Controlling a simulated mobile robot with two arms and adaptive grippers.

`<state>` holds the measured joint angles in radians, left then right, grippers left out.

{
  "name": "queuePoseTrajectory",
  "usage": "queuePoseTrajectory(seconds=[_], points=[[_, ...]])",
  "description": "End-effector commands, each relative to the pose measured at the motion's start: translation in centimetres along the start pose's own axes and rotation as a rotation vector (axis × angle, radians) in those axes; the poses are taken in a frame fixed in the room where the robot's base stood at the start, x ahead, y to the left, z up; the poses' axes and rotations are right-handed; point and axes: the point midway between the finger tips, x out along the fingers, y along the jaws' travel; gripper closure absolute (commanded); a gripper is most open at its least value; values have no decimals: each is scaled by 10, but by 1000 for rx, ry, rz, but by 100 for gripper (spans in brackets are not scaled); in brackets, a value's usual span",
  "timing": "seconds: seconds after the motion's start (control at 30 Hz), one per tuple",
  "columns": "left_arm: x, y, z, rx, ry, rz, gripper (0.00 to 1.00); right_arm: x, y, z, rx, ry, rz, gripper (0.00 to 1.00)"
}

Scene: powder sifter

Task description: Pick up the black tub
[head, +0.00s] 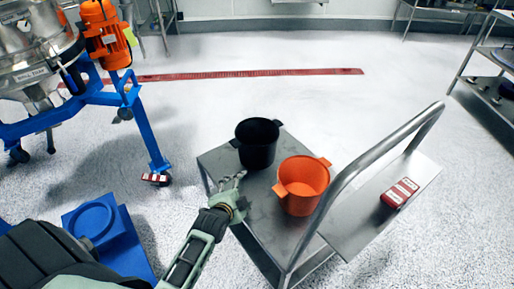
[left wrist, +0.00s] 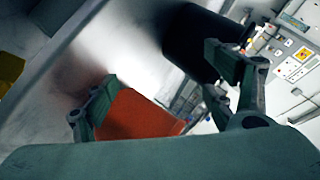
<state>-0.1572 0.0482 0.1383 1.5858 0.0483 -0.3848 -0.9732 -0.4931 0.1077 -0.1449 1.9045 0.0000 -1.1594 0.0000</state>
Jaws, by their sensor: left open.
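The black tub (head: 257,150) stands upright on the steel cart (head: 222,166), towards its back. An orange tub (head: 302,187) with side handles stands on the same cart, in front and to the right of it. My left gripper (head: 238,181) is open and empty at the cart's left edge, just in front and left of the black tub, apart from it. In the left wrist view my gripper's fingers (left wrist: 165,92) are spread wide. The black tub (left wrist: 193,38) shows beyond the right finger, and the orange tub (left wrist: 135,120) beside the left finger. My right gripper is not in view.
The cart's curved push handle (head: 370,160) rises on the right, near the orange tub. A blue bin (head: 112,240) stands at lower left, and a blue-framed sifter (head: 143,125) at upper left. Open floor lies behind.

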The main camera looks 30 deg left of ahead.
Motion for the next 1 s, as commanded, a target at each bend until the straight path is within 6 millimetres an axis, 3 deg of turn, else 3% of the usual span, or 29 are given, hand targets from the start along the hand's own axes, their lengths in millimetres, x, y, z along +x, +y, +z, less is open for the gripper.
queuePoseTrajectory(seconds=[0.1, 0.2, 0.43, 0.57, 1.0], points=[[35, -30, 9, 152, 29, -169, 22, 36, -2, 18, -3, -22, -3, 60], [51, -52, 14, 277, 24, -309, 22, 60, -3, 33, -5, -33, -4, 60], [61, -77, 20, 462, -38, -520, 22, 94, -5, 57, -8, -47, -6, 60], [63, -83, 20, 499, -56, -560, 22, 98, -5, 59, -9, -46, -7, 60], [89, -98, 18, 503, -57, -563, 22, 73, -3, 35, -5, -26, -4, 60]])
